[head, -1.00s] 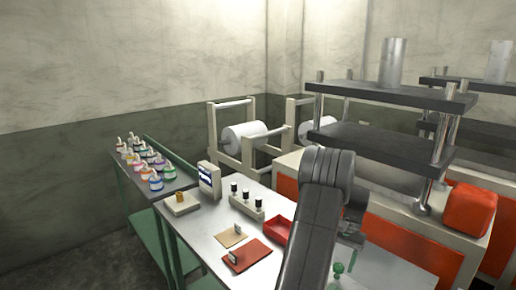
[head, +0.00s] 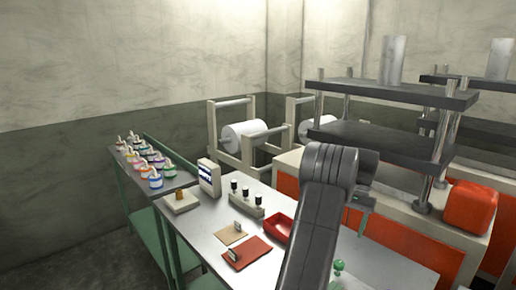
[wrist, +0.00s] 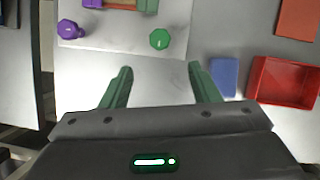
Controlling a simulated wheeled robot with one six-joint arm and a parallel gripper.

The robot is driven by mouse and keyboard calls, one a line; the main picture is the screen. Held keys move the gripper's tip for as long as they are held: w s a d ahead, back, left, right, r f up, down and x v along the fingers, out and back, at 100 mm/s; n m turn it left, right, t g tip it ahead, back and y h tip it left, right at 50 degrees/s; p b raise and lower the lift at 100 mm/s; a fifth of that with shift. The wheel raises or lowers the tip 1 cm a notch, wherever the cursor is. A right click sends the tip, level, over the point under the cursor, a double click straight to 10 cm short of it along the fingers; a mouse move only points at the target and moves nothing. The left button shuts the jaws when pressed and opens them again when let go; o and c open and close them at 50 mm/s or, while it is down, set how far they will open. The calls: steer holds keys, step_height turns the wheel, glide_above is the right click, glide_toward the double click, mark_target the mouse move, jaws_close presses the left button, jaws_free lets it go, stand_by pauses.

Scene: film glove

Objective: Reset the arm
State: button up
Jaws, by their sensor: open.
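My gripper (wrist: 158,88) shows in the wrist view with its two green fingers spread apart and nothing between them. In the head view my arm reaches up over the table's right part, and the gripper (head: 362,205) is mostly hidden behind it. Below the fingers in the wrist view are a light sheet (wrist: 110,42) with a purple knobbed piece (wrist: 70,29) and a green knobbed piece (wrist: 159,39). The fingers do not touch either piece.
A red tray (wrist: 285,82) and a blue block (wrist: 224,77) lie right of the fingers. The metal table (head: 205,243) also bears a dark red mat (head: 247,252) and a stand with black knobs (head: 246,199). A press (head: 385,140) stands close behind my arm.

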mark_target(340, 262)
steer(key=p+x, duration=0.1)
steer(key=x, duration=1)
steer(key=shift+s+a+f+p, duration=0.15)
steer(key=shift+p, duration=0.15)
steer(key=shift+n, duration=0.5)
steer(key=n+h, duration=0.1)
steer(key=n, duration=0.2)
steer(key=shift+a+g, duration=0.1)
steer(key=shift+g, duration=0.2)
steer(key=n+h, duration=0.2)
steer(key=n, duration=0.3)
steer(key=shift+a, duration=0.2)
steer(key=n+h, duration=0.2)
steer(key=n, duration=0.2)
steer(key=shift+a+b, duration=0.15)
steer(key=shift+b, duration=0.2)
steer(key=n+t+h, duration=0.1)
steer(key=n, duration=0.4)
steer(key=shift+a+b, duration=0.1)
steer(key=shift+b, duration=0.25)
